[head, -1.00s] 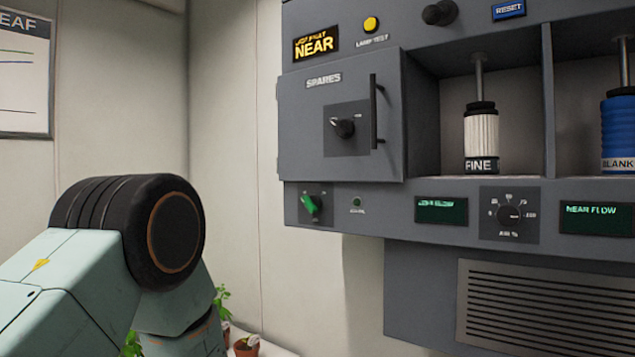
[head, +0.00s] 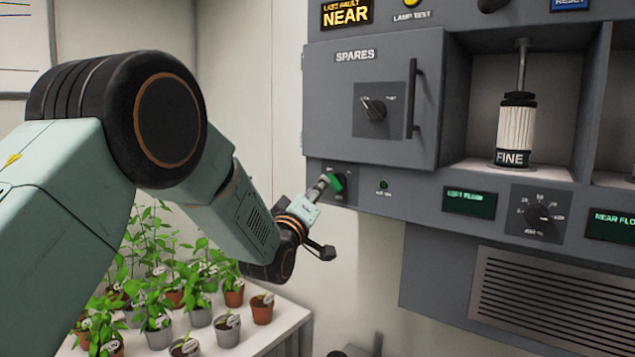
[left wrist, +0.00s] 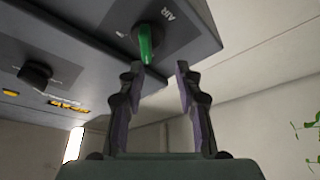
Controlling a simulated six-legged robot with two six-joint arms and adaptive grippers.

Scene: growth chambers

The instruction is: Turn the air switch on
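The air switch is a green knob (head: 336,183) on a dark plate, low at the left end of the grey panel. In the left wrist view the green knob (left wrist: 146,43) sits by the label AIR and points toward my gripper. My left gripper (head: 322,187) is right at the knob in the head view, where its fingers are small and partly hidden. In the left wrist view my left gripper (left wrist: 159,69) is open, with a gap between the fingers. The knob's end is just beyond the left fingertip; I cannot tell whether they touch. My right gripper is out of view.
The spares door (head: 343,117) with its dark handle is above the switch. Potted plants (head: 200,309) stand on a white table below my left arm.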

